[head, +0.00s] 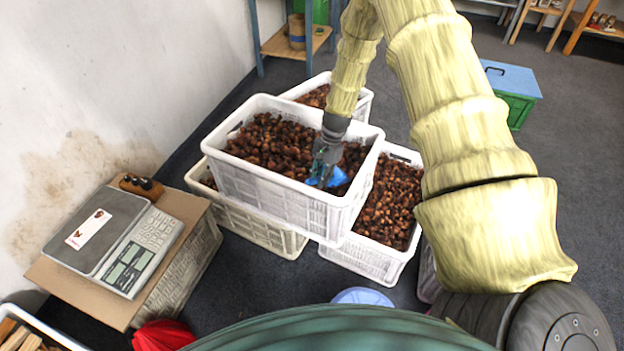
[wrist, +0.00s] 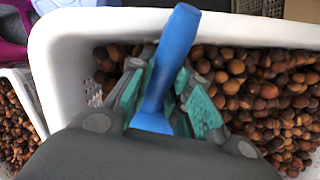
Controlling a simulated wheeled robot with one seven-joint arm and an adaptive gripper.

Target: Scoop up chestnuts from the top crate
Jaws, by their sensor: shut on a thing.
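The top crate (head: 285,200) is white and full of brown chestnuts (head: 270,143); it rests on other crates in the middle of the head view. In the wrist view its white rim (wrist: 130,22) runs along the top and left, with chestnuts (wrist: 270,95) inside. My gripper (head: 326,160) is over the right front part of this crate. It is shut on the blue handle (wrist: 172,60) of a tool, between its teal finger pads. The tool's blue part (head: 335,178) shows low at the crate's inner front side. Its scooping end is not clearly seen.
Lower crates of chestnuts stand right (head: 390,205), behind (head: 362,104) and left (head: 285,243). A scale (head: 115,240) sits on a cardboard-topped stack at left. A green box with blue lid (head: 512,90) stands far right. Dark floor is open beyond the crates.

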